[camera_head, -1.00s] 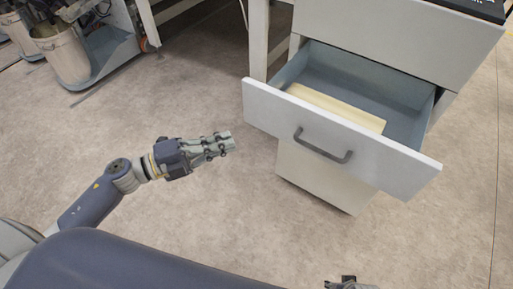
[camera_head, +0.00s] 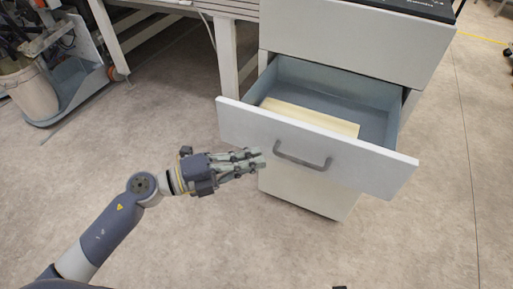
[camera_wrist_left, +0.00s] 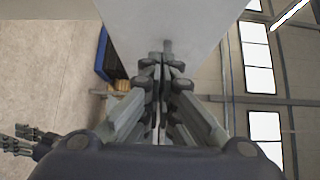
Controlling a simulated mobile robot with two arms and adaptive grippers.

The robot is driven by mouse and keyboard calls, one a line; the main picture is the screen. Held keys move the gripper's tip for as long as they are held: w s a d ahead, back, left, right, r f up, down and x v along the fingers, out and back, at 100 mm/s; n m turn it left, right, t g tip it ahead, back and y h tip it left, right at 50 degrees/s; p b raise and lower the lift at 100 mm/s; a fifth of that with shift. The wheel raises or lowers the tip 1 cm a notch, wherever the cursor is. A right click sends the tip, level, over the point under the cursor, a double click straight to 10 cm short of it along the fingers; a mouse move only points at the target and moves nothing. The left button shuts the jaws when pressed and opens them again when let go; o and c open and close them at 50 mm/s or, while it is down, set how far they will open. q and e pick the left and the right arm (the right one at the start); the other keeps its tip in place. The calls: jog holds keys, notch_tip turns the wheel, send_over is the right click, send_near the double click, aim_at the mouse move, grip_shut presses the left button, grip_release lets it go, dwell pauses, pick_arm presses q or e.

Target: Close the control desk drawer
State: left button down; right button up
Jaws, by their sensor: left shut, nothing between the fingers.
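The control desk drawer (camera_head: 245,125) is pulled well out of the white desk pedestal, and its inside shows. A pale yellow flat item (camera_head: 310,118) lies in it. The drawer's grey bar handle (camera_head: 303,161) is on the front panel. My left gripper (camera_head: 260,159) is shut and empty, its tips in front of the panel just left of the handle. In the left wrist view my shut fingers (camera_wrist_left: 163,62) point at the white drawer front (camera_wrist_left: 165,22); whether they touch it I cannot tell. My right gripper (camera_wrist_left: 20,140) shows small at that view's left edge, its jaws unclear.
A closed upper drawer front (camera_head: 350,40) is above the open drawer. A dark panel (camera_head: 425,8) lies on the desk top. A bucket (camera_head: 30,92) on a blue-grey cart stands at the left. The floor in front of the drawer is clear.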

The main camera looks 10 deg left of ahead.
pick_arm(q)
jog(key=shift+w+d, duration=0.2)
jog(key=shift+w, duration=0.5)
jog(key=shift+w+d, duration=0.2)
jog(key=shift+w, duration=0.5)
pick_arm(e)
jog(key=shift+w+r, duration=0.2)
jog(key=shift+r, duration=0.2)
